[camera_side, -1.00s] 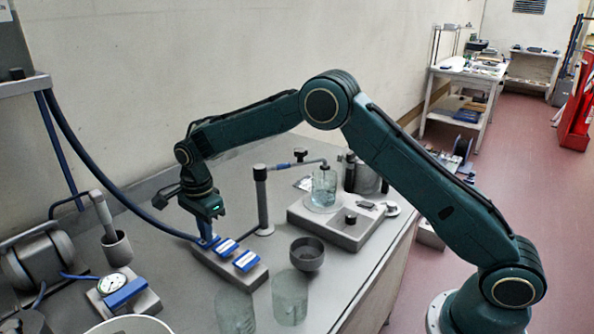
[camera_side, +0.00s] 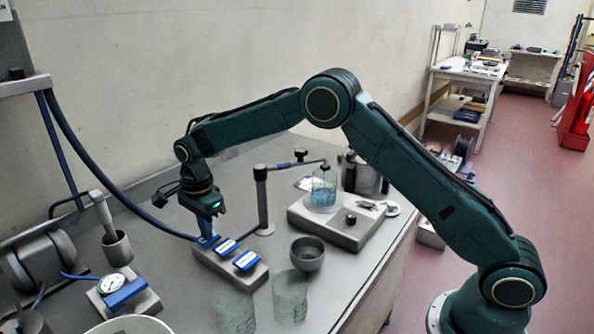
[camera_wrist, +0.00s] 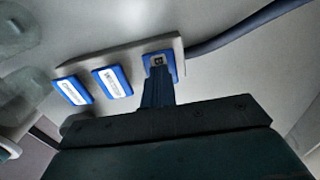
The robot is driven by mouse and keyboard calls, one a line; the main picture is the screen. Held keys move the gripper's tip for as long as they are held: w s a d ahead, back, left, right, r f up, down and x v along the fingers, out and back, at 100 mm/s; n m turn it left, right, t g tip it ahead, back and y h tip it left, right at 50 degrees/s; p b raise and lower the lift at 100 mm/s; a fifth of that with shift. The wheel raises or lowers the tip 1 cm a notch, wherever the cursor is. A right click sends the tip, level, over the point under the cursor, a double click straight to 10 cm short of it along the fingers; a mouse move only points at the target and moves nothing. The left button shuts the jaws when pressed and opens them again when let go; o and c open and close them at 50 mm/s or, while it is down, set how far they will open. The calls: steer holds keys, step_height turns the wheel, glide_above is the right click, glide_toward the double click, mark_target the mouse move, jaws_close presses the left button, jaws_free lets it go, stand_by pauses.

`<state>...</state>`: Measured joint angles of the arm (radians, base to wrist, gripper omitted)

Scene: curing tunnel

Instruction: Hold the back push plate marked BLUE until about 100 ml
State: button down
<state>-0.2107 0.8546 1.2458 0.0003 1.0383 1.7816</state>
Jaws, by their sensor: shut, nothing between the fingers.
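A grey block (camera_side: 232,273) carries three blue push plates in a row. The back push plate (camera_wrist: 174,64) is under my shut, empty gripper (camera_wrist: 157,98); the fingertips appear to touch it. In the side view my gripper (camera_side: 207,236) points straight down onto it and partly hides it. The middle plate (camera_wrist: 112,81) and front plate (camera_wrist: 72,91) are clear of the fingers; their labels are too blurred to read. A glass beaker (camera_side: 323,190) under the spout (camera_side: 312,163) holds blue liquid in its lower part. I cannot read its level in ml.
The beaker stands on a grey scale-like base (camera_side: 345,233). A dark post (camera_side: 262,200) stands between it and the plates. A dark cup (camera_side: 307,253) and two empty-looking glass beakers (camera_side: 290,297) are near the front. A blue hose (camera_side: 125,208) runs to the block.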

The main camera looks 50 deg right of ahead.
step_height(320, 180, up, 14)
steer(key=shift+f, duration=0.2)
stand_by(0.4)
stand_by(1.4)
steer(key=shift+d+r, duration=0.2)
steer(key=shift+r, duration=0.55)
steer(key=shift+f, duration=0.1)
step_height(320, 180, down, 14)
steer(key=shift+r, duration=0.1)
stand_by(0.5)
